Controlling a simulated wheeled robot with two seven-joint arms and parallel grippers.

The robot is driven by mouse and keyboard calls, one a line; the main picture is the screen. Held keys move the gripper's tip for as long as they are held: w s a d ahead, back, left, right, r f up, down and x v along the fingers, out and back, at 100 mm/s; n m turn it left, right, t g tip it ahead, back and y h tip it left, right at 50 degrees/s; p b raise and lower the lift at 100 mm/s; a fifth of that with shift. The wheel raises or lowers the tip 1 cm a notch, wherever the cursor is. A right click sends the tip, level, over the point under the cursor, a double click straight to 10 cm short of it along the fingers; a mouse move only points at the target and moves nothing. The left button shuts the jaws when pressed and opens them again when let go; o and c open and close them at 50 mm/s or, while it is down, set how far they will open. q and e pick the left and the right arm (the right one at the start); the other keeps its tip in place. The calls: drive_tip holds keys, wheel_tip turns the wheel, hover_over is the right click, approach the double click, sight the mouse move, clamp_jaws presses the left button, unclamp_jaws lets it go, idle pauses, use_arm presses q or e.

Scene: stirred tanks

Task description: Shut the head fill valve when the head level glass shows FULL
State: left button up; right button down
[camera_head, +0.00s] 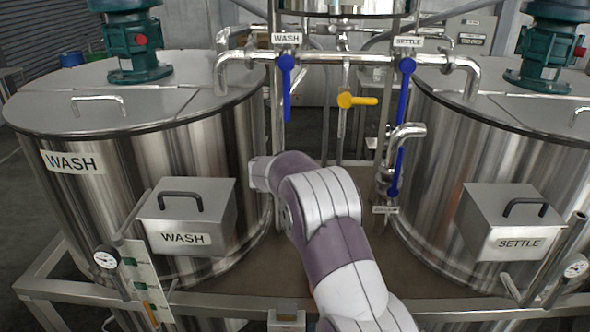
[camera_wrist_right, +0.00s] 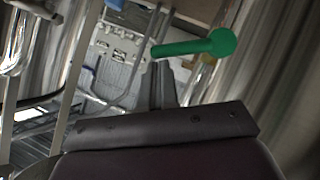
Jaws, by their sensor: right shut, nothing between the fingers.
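A green lever handle (camera_wrist_right: 195,47) with a round end lies nearly level in the right wrist view. My right gripper (camera_wrist_right: 162,70) is shut and empty, with its dark fingertips just below the green lever in that view; I cannot tell whether they touch. In the head view my right arm reaches up the middle, and its fingers are hidden. The bottom of a steel vessel (camera_head: 345,8) shows at the top centre. A yellow-handled valve (camera_head: 357,100) sits below it, with its handle pointing right. No level glass reading FULL can be made out. My left gripper is out of view.
The WASH tank (camera_head: 165,135) stands left and the SETTLE tank (camera_head: 440,160) right. Blue valve handles labelled WASH (camera_head: 287,85) and SETTLE (camera_head: 404,110) hang down from the pipework. Box-shaped hatches (camera_head: 187,212) (camera_head: 512,222) project from both tanks. Pipes crowd the gap between them.

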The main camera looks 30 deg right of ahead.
drive_tip(key=f+m+y, duration=0.1)
drive_tip(key=s+d+f+m+y+p, duration=0.1)
drive_tip(key=d+f+t+y+p, duration=0.1)
drive_tip(key=shift+s+d+f+m, duration=0.1)
drive_tip(key=shift+s+m, duration=0.15)
drive_tip(key=shift+m, duration=0.15)
idle(0.5)
drive_tip(key=shift+f, duration=0.1)
idle(0.4)
